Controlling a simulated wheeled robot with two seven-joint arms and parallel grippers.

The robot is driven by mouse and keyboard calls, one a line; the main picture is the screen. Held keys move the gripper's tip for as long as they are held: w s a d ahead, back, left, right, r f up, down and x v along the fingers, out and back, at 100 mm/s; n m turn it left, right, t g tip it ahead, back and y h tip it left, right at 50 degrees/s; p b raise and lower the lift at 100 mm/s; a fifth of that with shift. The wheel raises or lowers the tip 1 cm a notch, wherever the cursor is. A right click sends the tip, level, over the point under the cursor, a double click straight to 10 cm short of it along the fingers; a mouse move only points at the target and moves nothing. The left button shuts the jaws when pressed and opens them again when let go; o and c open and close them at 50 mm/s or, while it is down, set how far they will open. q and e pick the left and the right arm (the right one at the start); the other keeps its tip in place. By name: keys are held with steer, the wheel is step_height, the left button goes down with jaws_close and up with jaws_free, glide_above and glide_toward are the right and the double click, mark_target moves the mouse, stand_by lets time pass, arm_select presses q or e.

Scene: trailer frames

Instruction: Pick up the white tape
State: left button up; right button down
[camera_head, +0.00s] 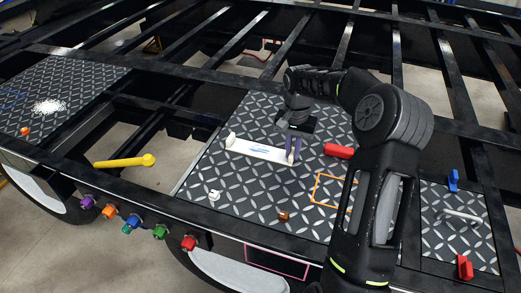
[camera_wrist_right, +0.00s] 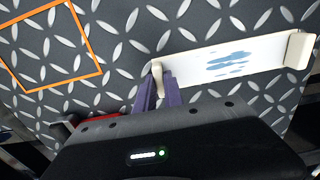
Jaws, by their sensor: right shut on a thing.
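The white tape (camera_head: 258,150) is a long flat white strip with blue marks and a raised cream end piece at each end. It is at or just above the patterned metal plate; I cannot tell whether it touches it. My right gripper (camera_head: 294,148) has its purple fingers shut on the tape's right end piece. In the right wrist view the tape (camera_wrist_right: 200,65) runs off to the right from the fingers (camera_wrist_right: 159,85), which pinch its near end piece. My left gripper is not in view.
A red object (camera_head: 338,151) lies right of my gripper. An orange outlined square (camera_head: 320,190), a small brown block (camera_head: 284,215) and a small white piece (camera_head: 214,195) are on the plate. A yellow handle (camera_head: 125,162) is at left. Coloured connectors line the front edge.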

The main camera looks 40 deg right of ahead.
stand_by(0.5)
step_height(320, 180, up, 10)
steer(key=b, duration=0.1)
stand_by(0.4)
steer(key=shift+a, duration=0.1)
stand_by(0.4)
